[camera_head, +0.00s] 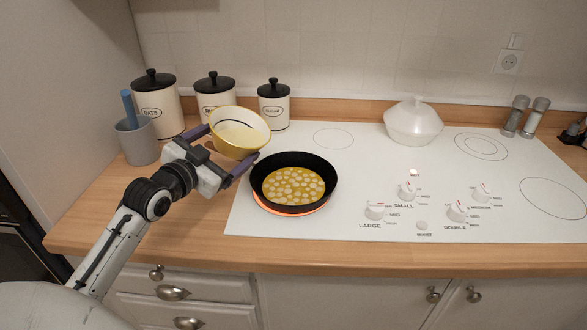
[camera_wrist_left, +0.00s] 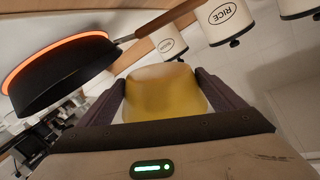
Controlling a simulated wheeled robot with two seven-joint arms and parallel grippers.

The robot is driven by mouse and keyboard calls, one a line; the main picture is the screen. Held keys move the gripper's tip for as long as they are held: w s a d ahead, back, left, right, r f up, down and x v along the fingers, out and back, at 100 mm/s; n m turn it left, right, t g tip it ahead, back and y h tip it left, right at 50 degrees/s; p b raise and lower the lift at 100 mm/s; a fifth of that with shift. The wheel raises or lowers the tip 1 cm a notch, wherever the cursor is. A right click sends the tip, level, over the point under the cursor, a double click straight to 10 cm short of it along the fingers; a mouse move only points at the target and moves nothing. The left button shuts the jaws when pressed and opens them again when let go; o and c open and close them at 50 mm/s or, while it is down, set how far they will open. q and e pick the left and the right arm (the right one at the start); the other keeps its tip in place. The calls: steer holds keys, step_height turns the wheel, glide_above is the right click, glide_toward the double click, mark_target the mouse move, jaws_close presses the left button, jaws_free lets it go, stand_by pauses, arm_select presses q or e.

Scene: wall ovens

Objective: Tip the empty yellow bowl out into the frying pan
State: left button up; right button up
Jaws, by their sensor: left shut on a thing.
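My left gripper (camera_head: 232,141) is shut on the yellow bowl (camera_head: 238,146), with one finger on each side of it. The bowl is held in the air at the left edge of the hob, behind and left of the pan. Its rim leans slightly down to the right, and no loose contents show inside. The bowl's yellow outside also fills the space between the fingers in the left wrist view (camera_wrist_left: 162,92). The black frying pan (camera_head: 328,178) holds a yellow layer with white pieces (camera_head: 293,186). My right gripper is out of view.
The pan stands on a glowing red burner (camera_head: 290,211). A white lidded dish (camera_head: 413,124) is at the back of the hob.

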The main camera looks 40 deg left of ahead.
mark_target(216, 140)
arm_select(q)
steer(key=shift+w+d+r+m, duration=0.2)
steer(key=shift+d+r+m, duration=0.35)
steer(key=shift+w+d+r+m, duration=0.2)
steer(key=shift+d+r+m, duration=0.3)
steer(key=shift+r+m, duration=0.05)
stand_by(0.6)
steer(key=shift+w+d+r+m+g+y, duration=0.1)
steer(key=shift+d+r+m+g+y, duration=0.2)
steer(key=shift+r+m, duration=0.5)
steer(key=shift+w+d+r+m+g+y, duration=0.2)
steer(key=shift+d+r+m, duration=0.35)
steer(key=shift+m, duration=0.4)
steer(key=shift+w+d+r+m+g+y, duration=0.1)
steer(key=shift+d+r+m+y, duration=0.2)
steer(key=shift+r+m, duration=0.5)
stand_by(2.5)
